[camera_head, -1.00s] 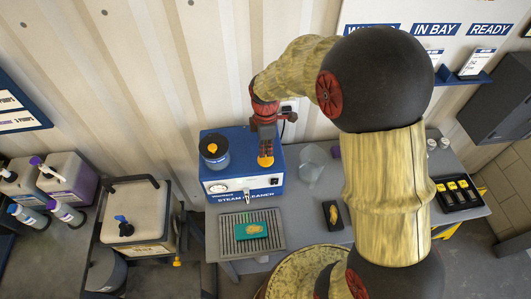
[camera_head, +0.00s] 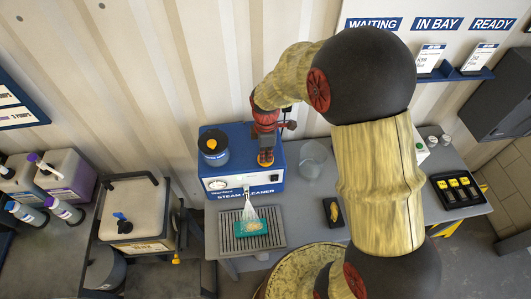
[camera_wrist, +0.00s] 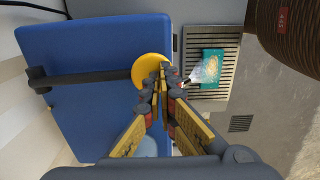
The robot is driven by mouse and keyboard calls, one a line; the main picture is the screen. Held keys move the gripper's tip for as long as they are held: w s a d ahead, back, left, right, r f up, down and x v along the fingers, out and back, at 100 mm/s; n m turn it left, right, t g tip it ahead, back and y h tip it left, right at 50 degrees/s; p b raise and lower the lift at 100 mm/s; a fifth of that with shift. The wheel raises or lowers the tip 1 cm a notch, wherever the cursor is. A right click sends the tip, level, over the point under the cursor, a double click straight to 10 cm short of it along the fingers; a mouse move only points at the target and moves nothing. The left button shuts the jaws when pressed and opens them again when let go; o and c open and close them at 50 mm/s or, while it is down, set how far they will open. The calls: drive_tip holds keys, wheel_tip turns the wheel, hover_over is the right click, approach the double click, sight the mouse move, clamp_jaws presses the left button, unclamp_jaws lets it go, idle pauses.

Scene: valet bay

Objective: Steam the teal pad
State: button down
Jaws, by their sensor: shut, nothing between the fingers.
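The teal pad (camera_head: 251,228) lies on the slotted metal grate (camera_head: 236,242) in front of the blue steam cleaner (camera_head: 212,190). It bears a tan patch. A white plume of steam (camera_head: 249,211) comes down from the cleaner's nozzle onto the pad. The wrist view also shows the plume (camera_wrist: 203,72) over the pad (camera_wrist: 213,62). My gripper (camera_head: 265,162) is shut and empty above the right part of the cleaner's top. In the wrist view its fingertips (camera_wrist: 166,72) are at a yellow round knob (camera_wrist: 148,68), partly hidden behind them; I cannot tell if they touch.
A blue canister with a dark lid (camera_head: 213,145) stands on the cleaner's left side. A clear pitcher (camera_head: 313,157) and a small black tray (camera_head: 334,212) are to the right. A black case with yellow items (camera_head: 460,190) sits at the bench's right end.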

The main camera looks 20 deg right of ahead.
drive_tip(key=shift+s+f, duration=0.1)
drive_tip(key=shift+f, duration=0.45)
drive_tip(key=shift+s, duration=0.15)
drive_tip(key=shift+s+f, duration=0.25)
idle(1.0)
drive_tip(key=shift+w+a+r, duration=0.1)
drive_tip(key=shift+r, duration=0.4)
wheel_tip(320, 180, up, 14)
drive_tip(key=s, duration=0.1)
drive_tip(key=shift+a+p, duration=0.15)
drive_tip(key=shift+p, duration=0.25)
